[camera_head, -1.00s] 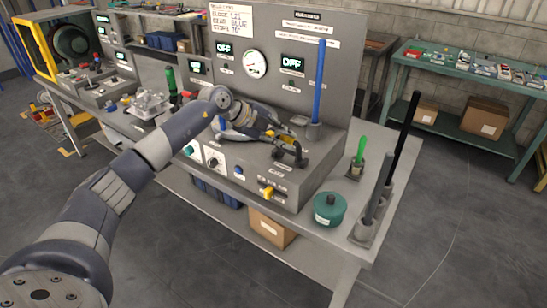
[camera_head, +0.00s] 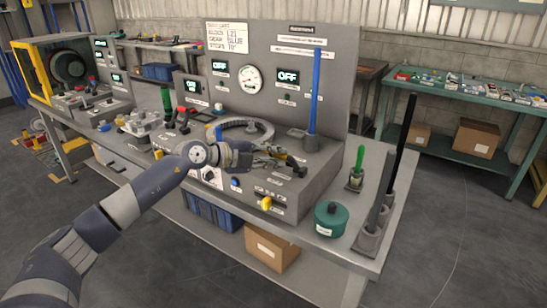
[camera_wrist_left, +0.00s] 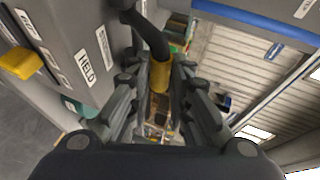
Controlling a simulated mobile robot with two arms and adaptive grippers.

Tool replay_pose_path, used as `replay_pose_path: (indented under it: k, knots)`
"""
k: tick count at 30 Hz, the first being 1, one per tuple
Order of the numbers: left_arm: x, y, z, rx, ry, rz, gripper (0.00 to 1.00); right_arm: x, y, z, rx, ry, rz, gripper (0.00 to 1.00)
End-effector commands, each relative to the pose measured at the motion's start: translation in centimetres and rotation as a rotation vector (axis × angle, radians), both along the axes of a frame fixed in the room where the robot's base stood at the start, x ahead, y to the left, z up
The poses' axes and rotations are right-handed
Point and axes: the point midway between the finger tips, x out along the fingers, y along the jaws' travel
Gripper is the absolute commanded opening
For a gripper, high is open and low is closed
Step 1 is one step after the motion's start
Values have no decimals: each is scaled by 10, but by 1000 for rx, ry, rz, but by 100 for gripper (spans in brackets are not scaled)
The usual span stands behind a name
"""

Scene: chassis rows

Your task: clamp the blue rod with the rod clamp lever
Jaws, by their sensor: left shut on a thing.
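The blue rod (camera_head: 316,90) stands upright in a dark socket at the right of the bench console. Part of it crosses the top right of the left wrist view (camera_wrist_left: 260,22). The rod clamp lever (camera_wrist_left: 158,76) is a black bar with a yellow sleeve. My left gripper (camera_head: 281,158) is shut on it, with a finger on each side of the sleeve in the left wrist view. In the head view the gripper is low over the console's front, left of the rod's socket, and hides much of the lever. My right gripper is not in view.
A yellow handle (camera_head: 266,203) sticks out of the console front. A green pot (camera_head: 329,218), a green-handled tool (camera_head: 358,165) and a stand with dark rods (camera_head: 370,238) are at the bench's right end. The upright panel (camera_head: 270,55) stands behind the gripper.

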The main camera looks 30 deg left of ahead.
Motion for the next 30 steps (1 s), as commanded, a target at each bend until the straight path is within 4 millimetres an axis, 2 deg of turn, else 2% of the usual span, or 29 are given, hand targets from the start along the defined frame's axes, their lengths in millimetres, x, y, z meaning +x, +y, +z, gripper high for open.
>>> replay_pose_path:
  k: [7,8,10,23,30]
  knots:
    - [0,0,0,0,1,0,0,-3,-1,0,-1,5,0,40]
    - [0,0,-1,0,1,0,23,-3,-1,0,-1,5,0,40]
    - [0,0,-1,1,2,0,39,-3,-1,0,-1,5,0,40]
    - [-5,4,0,2,4,1,39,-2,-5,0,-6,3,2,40]
    - [-35,20,10,7,7,2,39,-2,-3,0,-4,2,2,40]
